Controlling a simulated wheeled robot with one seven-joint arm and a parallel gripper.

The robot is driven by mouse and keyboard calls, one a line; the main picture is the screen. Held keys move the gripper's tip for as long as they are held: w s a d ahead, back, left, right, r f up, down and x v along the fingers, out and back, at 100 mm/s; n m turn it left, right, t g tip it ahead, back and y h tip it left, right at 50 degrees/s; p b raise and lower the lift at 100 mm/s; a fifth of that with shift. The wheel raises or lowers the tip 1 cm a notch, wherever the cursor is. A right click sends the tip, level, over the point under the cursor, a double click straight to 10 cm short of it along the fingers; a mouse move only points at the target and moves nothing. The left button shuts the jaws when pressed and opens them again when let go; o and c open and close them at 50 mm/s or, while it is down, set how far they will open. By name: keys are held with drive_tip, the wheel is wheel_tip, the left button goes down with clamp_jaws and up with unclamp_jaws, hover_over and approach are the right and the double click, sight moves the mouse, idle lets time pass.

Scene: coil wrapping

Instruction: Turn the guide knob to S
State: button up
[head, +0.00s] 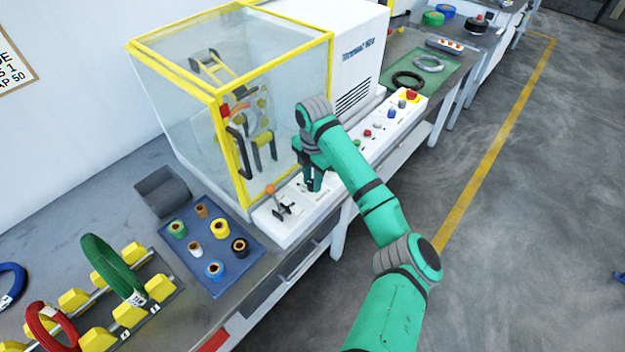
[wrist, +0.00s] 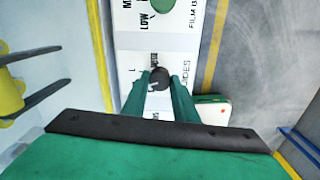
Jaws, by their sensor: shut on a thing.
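The guide knob (wrist: 159,78) is a dark round knob on the white control panel, in the wrist view. The panel print beside it reads "GUIDES", with an "L" to the knob's left; other letters by it are partly covered. My gripper (wrist: 160,84) is shut on the knob, one green finger on each side. In the head view my gripper (head: 313,184) reaches down to the white panel (head: 290,226), and the knob is hidden there. I cannot tell which letter the knob points to.
A yellow-framed clear guard (head: 235,100) stands right behind my gripper. A lever with an orange knob (head: 271,189) is to the left on the panel. More buttons and a red stop button (head: 411,95) are to the right. A blue tray (head: 212,245) holds several rolls.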

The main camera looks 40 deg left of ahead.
drive_tip(key=n, duration=0.5)
drive_tip(key=shift+d+n, duration=0.1)
drive_tip(key=shift+n, duration=0.2)
drive_tip(key=n, duration=0.4)
drive_tip(key=shift+n, duration=0.7)
drive_tip(key=shift+d, duration=0.1)
drive_tip(key=o, duration=1.1)
drive_tip(key=shift+c, duration=0.2)
wheel_tip(320, 180, up, 11)
drive_tip(key=shift+w+f, duration=0.1)
drive_tip(key=shift+w, duration=0.15)
